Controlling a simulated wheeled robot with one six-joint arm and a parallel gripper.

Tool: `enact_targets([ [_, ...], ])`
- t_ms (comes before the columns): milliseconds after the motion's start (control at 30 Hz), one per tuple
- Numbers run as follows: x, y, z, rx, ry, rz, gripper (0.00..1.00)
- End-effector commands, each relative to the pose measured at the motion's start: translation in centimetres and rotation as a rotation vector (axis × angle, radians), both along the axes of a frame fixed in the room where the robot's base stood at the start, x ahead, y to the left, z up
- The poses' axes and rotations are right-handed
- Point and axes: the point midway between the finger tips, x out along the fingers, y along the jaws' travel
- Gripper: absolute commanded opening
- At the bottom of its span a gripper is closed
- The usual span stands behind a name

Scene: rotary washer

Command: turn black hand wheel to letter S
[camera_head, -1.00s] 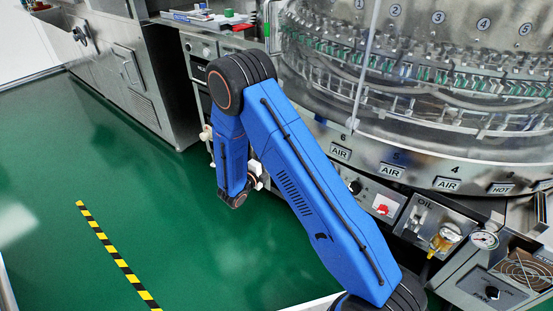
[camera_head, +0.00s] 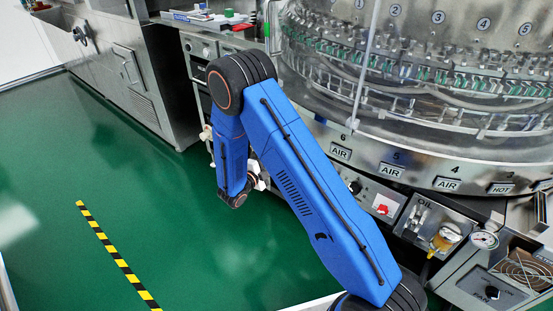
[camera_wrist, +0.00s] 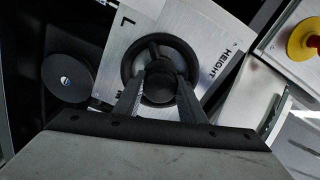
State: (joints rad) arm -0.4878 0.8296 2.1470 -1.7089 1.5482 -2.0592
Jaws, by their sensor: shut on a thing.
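The black hand wheel (camera_wrist: 173,48) shows in the wrist view, mounted on a silver plate (camera_wrist: 208,28) printed with HEIGHT and a letter L. Another mark near the wheel's lower left is partly covered, and I cannot read it surely. My gripper (camera_wrist: 160,82) is shut on the hand wheel, with its two fingers on either side of the round dark hub part. In the head view the hand wheel and my fingertips are hidden behind my blue arm.
A round black knob (camera_wrist: 68,78) is left of the plate. A red button on a yellow base (camera_wrist: 303,42) is at the upper right. In the head view, the glass-walled washer (camera_head: 430,80) stands right of my arm, and green floor (camera_head: 120,220) lies open at left.

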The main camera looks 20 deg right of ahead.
Motion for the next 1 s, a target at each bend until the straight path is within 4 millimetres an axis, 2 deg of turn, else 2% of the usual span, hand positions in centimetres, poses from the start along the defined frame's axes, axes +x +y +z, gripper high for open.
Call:
enact_targets([
  [67,0.0,0.2,-0.1,0.002,0.001,0.003,0.0],
  [100,0.0,0.2,-0.1,0.002,0.001,0.003,0.41],
  [167,0.0,0.1,-0.1,0.002,0.001,0.003,0.55],
  [567,-0.2,0.5,0.0,0.001,0.001,0.003,0.55],
  [767,-1.8,2.7,0.0,0.001,0.0,0.005,0.55],
  [1000,-4.5,6.4,-0.1,0.001,0.0,0.005,0.55],
])
